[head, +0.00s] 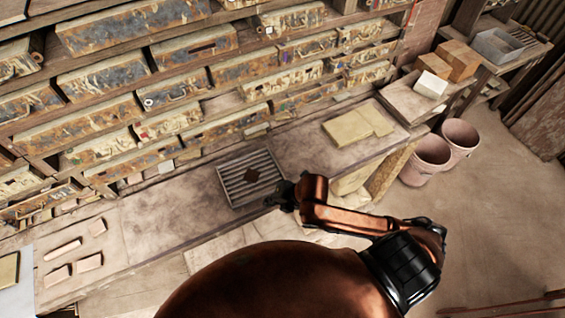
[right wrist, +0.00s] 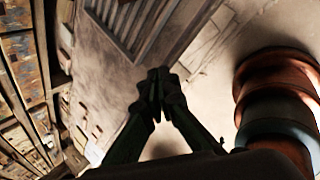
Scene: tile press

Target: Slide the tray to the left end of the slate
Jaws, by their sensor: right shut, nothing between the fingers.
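The tray (head: 222,183) is a shallow rectangular frame with pale slats and a dark brown square piece on it. It lies on the slate (head: 165,218), a long grey-brown slab along the bench, right of the slab's left end. My right gripper (head: 277,197) is shut and empty by the tray's right front corner; I cannot tell if it touches. In the right wrist view the shut fingertips (right wrist: 156,92) point toward the slab, with the slatted tray (right wrist: 178,50) beyond them at the top. My left gripper is not in view.
Shelves of worn drawers (head: 95,120) stand behind the bench. Several pale bricks (head: 88,262) lie on the bench at left. Flat yellowish tiles (head: 350,128) lie right of the tray. Two pink buckets (head: 425,160) stand at right. The slab left of the tray is clear.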

